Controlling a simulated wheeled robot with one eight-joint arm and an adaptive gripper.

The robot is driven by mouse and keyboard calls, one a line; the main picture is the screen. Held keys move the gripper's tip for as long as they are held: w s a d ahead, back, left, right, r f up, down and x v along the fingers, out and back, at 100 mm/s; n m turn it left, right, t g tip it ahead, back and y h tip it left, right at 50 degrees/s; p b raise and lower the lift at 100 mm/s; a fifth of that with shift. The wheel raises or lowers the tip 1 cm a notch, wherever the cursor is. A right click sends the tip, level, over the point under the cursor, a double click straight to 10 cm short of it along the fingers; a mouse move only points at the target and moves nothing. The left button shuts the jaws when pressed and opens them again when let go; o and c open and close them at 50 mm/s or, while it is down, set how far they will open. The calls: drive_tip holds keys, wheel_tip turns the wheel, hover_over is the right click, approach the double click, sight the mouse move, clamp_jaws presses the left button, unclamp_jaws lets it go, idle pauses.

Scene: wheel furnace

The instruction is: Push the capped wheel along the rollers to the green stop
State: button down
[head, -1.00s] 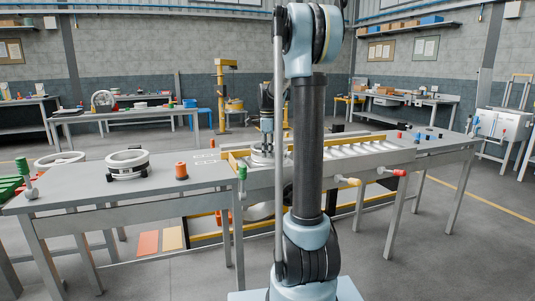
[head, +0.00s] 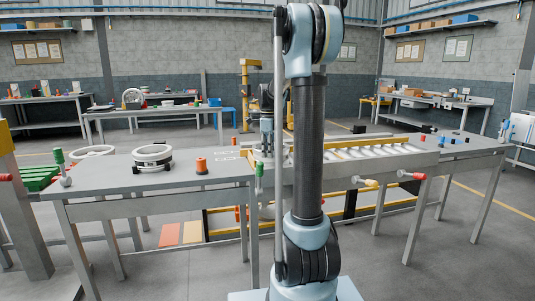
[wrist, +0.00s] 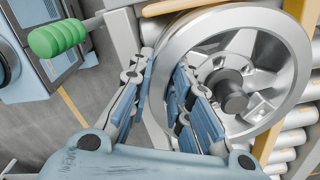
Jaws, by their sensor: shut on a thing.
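The silver spoked wheel (wrist: 270,48) with a dark cap (wrist: 228,88) at its hub fills the right of the wrist view. It lies on the rollers. My gripper (wrist: 163,72) is shut on its rim, one finger outside and one inside. In the head view my gripper (head: 266,145) is at the left end of the roller lane (head: 372,151), and my arm hides most of the wheel. A green handle (head: 260,170) at the lane's front left is close by; it also shows in the wrist view (wrist: 57,38), left of the wheel. I cannot tell whether it is the stop.
Yellow (head: 366,183) and red (head: 411,176) handles stick out along the lane's front. A white ring (head: 152,154) and an orange cylinder (head: 201,165) stand on the grey table (head: 110,182) at left. Another green handle (head: 59,157) is at its left end.

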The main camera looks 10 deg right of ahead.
drive_tip(key=shift+a, duration=0.2)
drive_tip(key=c, duration=1.4)
unclamp_jaws()
drive_tip(key=shift+r, duration=0.1)
wheel_tip(320, 180, up, 12)
drive_tip(key=shift+f, duration=0.1)
drive_tip(key=s+f+n+t, duration=0.1)
drive_tip(key=s+f+n, duration=0.4)
drive_tip(key=s, duration=0.5)
drive_tip(key=s+f+n, duration=0.5)
drive_tip(key=s+n, duration=0.1)
drive_tip(key=s, duration=0.4)
drive_tip(key=s+f+n+t, duration=0.1)
drive_tip(key=s+f+n, duration=0.4)
drive_tip(key=s, duration=0.5)
drive_tip(key=s+f+n, duration=0.2)
drive_tip(key=s+f, duration=0.1)
drive_tip(key=s+f+n, duration=0.2)
drive_tip(key=f, duration=0.2)
drive_tip(key=s+f+n, duration=0.2)
drive_tip(key=s+f, duration=0.1)
drive_tip(key=f, duration=0.1)
drive_tip(key=shift+s+n, duration=0.3)
